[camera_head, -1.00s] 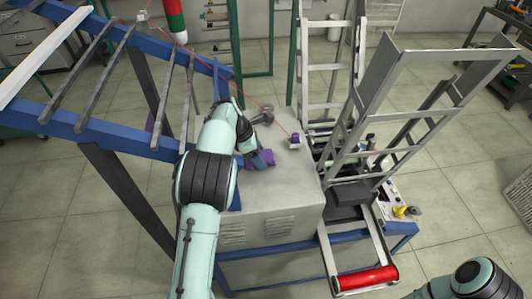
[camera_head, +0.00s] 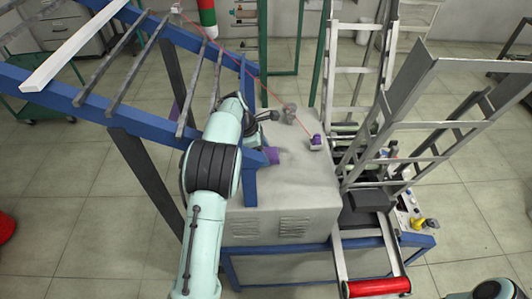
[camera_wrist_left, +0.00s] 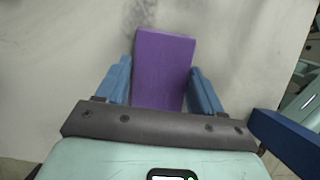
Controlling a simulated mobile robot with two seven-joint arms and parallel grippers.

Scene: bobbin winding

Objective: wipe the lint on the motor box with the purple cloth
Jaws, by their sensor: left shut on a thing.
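The motor box (camera_head: 315,200) is a pale box with vents in its front and a flat top. My left gripper (camera_wrist_left: 161,78) is shut on the purple cloth (camera_wrist_left: 163,62), with a blue finger on each side of it. The cloth looks like a flat folded block lying over the pale box top; I cannot tell if it touches. Dark grey lint (camera_wrist_left: 144,12) smudges the surface just beyond the cloth's far edge in the wrist view. In the head view my left arm hides most of the gripper, and a bit of the cloth (camera_head: 272,155) shows past it. My right gripper is out of view.
A blue frame (camera_head: 90,107) with grey bars stands left of the box and runs close beside my left arm. A small purple-and-white piece (camera_head: 316,142) and grey metal parts (camera_head: 289,112) sit on the box top. A metal rack with a red roller (camera_head: 378,287) stands at right.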

